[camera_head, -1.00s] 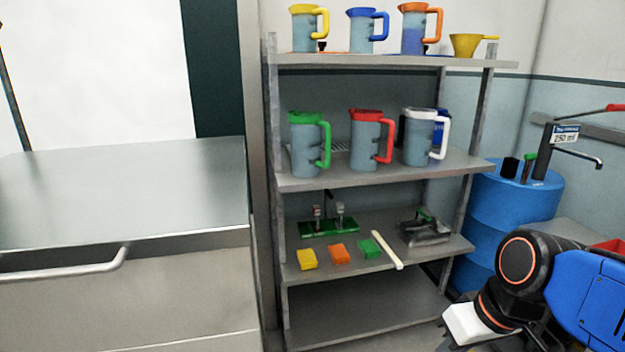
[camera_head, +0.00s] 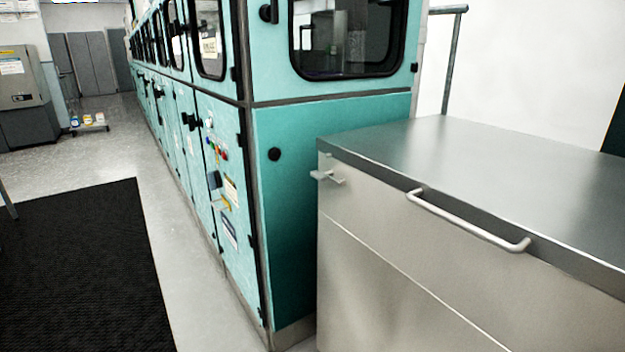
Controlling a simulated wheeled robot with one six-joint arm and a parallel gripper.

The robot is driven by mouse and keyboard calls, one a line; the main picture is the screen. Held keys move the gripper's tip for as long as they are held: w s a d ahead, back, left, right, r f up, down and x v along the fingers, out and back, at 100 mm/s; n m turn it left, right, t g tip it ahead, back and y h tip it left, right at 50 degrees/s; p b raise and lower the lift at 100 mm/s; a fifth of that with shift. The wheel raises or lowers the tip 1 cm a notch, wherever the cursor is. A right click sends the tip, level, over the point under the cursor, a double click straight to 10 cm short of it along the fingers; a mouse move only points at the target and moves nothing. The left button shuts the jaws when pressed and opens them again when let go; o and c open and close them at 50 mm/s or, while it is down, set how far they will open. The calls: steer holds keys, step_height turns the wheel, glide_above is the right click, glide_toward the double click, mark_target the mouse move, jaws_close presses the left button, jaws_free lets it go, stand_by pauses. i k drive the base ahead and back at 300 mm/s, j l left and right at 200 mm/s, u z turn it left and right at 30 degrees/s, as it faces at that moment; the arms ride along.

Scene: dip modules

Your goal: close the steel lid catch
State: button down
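The steel lid catch (camera_head: 328,177) is a small metal piece that sticks out at the upper left corner of the steel cabinet's front, just under the lid edge. From here I cannot tell whether it is latched. The steel lid (camera_head: 470,165) lies flat on top of the cabinet (camera_head: 375,265) and looks down. A bar handle (camera_head: 470,222) runs along the lid's front edge, to the right of the catch. My gripper is not in view.
A long teal machine (camera_head: 285,190) with windowed doors stands left of and behind the steel cabinet. A black mat (camera_head: 80,270) lies on the grey floor (camera_head: 185,260) at left. The floor in front of the machine is clear.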

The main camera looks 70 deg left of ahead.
mark_target(322, 177)
steer(key=u, duration=2.15)
